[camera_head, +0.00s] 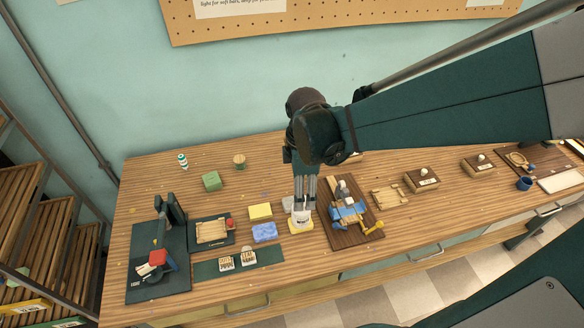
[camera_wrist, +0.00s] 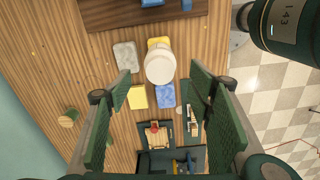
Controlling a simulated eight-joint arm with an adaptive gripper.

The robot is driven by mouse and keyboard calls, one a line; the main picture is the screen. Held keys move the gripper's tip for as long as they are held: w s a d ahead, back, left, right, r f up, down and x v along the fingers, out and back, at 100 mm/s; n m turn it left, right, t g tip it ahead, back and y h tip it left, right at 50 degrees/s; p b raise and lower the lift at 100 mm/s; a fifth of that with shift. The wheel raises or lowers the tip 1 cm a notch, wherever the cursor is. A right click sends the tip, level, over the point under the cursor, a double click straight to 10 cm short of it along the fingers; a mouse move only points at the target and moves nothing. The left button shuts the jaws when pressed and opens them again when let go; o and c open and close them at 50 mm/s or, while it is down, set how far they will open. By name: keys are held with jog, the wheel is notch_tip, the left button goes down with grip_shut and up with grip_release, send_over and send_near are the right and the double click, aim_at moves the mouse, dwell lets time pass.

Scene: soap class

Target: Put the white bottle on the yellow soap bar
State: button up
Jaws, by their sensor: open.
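The white bottle (camera_head: 301,217) stands upright below my gripper (camera_head: 305,201). In the wrist view its round white top (camera_wrist: 160,67) lies between the two spread fingers (camera_wrist: 161,76), with gaps on both sides. A yellow bar (camera_wrist: 157,42) peeks out from under the bottle; the bottle appears to rest on it, though the contact is hidden. My gripper is open and empty. A second yellow bar (camera_head: 260,211) lies flat to the left, and also shows in the wrist view (camera_wrist: 137,97).
A blue sponge-like block (camera_head: 264,232) and a grey bar (camera_wrist: 125,57) lie close to the bottle. A dark wooden board (camera_head: 337,234) with blue and yellow items is at right. A green block (camera_head: 211,181) and small bottle (camera_head: 183,162) stand at back left.

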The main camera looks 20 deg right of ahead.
jog(key=shift+r, duration=0.5)
dwell(0.4)
jog(key=shift+s+d+r+m, duration=0.15)
jog(key=shift+s+r+m, duration=0.05)
jog(key=shift+r+m, duration=0.35)
jog(key=s+d+r+m+t, duration=0.2)
jog(key=s+r+m+t, duration=0.1)
jog(key=r+m, duration=0.3)
jog(key=s+d+r+m+t, duration=0.1)
jog(key=s+r+m+t, duration=0.3)
jog(key=m, duration=0.5)
notch_tip(320, 180, up, 2)
jog(key=shift+s+d+r, duration=0.15)
jog(key=shift+d, duration=0.2)
